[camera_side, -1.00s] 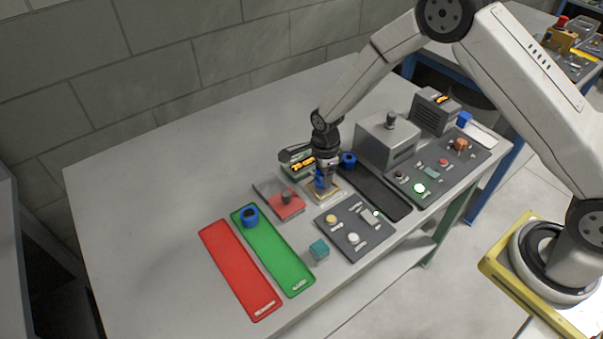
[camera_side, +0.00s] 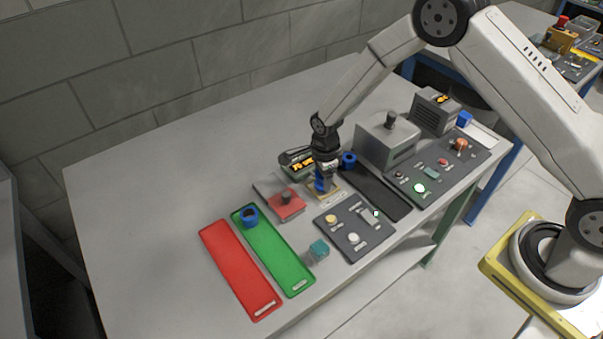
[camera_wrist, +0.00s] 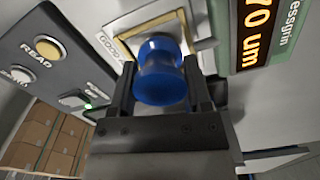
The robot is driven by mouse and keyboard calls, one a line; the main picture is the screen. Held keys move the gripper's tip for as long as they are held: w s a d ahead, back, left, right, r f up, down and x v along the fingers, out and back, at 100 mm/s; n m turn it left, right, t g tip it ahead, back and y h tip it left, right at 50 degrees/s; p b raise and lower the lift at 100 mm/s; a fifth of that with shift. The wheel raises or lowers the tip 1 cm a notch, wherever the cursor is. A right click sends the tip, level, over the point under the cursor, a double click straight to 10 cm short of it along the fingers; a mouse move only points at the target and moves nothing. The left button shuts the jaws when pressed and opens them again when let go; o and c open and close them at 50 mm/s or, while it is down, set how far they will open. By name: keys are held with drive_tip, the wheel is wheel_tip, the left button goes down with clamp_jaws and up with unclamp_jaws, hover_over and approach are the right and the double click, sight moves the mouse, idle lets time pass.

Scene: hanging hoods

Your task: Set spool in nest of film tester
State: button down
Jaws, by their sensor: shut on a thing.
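My gripper (camera_wrist: 165,88) is shut on a blue spool (camera_wrist: 161,72), with one finger on each side of it in the wrist view. In the side view my gripper (camera_side: 324,186) points down over the film tester's pale nest plate (camera_side: 340,193), and the held spool shows blue between the fingers. The nest's yellowish frame (camera_wrist: 124,48) lies just beyond the spool in the wrist view. The spool hides the nest's centre, and I cannot tell whether it touches the nest. The tester's display (camera_wrist: 262,32) with orange digits stands beside it.
A button panel (camera_side: 354,232) lies in front of the nest. Another blue spool (camera_side: 348,160) stands on the dark strip (camera_side: 377,190); one more (camera_side: 250,216) is on the green tray (camera_side: 277,257). A red tray (camera_side: 236,268) and a red-topped block (camera_side: 279,199) are at left.

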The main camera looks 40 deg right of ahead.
drive_tip(key=shift+f, duration=0.4)
idle(0.3)
unclamp_jaws()
drive_tip(key=shift+r, duration=3.45)
